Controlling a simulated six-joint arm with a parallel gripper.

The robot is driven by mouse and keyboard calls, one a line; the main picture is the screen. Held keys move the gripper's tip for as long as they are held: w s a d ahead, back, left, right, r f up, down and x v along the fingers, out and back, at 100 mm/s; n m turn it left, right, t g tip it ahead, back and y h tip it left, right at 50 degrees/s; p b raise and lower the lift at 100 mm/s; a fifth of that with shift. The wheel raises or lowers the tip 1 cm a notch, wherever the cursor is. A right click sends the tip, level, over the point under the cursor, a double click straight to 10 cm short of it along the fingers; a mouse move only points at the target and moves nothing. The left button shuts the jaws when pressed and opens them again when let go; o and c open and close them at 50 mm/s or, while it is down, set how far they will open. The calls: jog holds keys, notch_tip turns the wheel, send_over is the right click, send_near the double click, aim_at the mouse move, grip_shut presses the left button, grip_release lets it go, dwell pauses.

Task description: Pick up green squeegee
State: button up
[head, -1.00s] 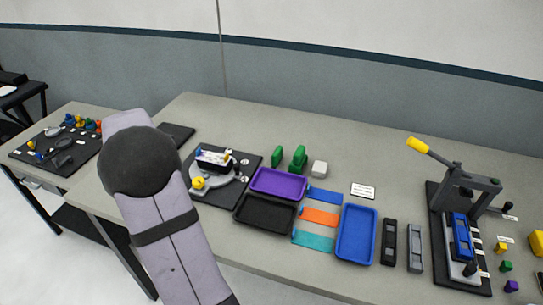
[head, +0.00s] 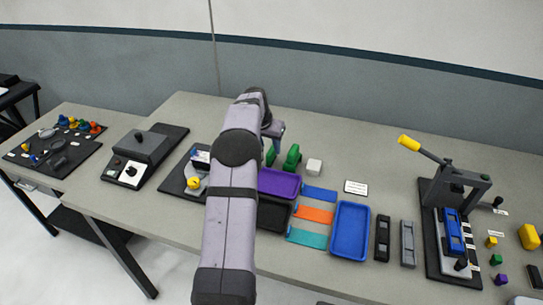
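Two green objects stand close together behind the purple tray (head: 278,183). The right green one (head: 292,158) is fully in view, and the left green one (head: 270,157) is partly hidden by my arm. At this size I cannot tell which is the squeegee. My gripper end (head: 273,131) is above and just behind the green objects, at the end of my arm. Its fingers are too small and too covered to see whether they are open or shut.
A white block (head: 314,167) stands right of the green objects. In front lie a black tray (head: 273,214), blue, orange and teal strips, and a blue tray (head: 350,231). A lever press (head: 455,200) stands at the right. The table behind the white block is clear.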

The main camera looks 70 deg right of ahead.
aim_at(271, 151)
jog(key=shift+d+p+x, duration=0.1)
jog(key=shift+p+x, duration=0.85)
jog(key=shift+x, duration=0.7)
jog(key=shift+d+p+x, duration=0.15)
jog(key=shift+p+x, duration=0.8)
jog(key=shift+x, duration=0.75)
jog(key=shift+r, duration=0.1)
grip_shut()
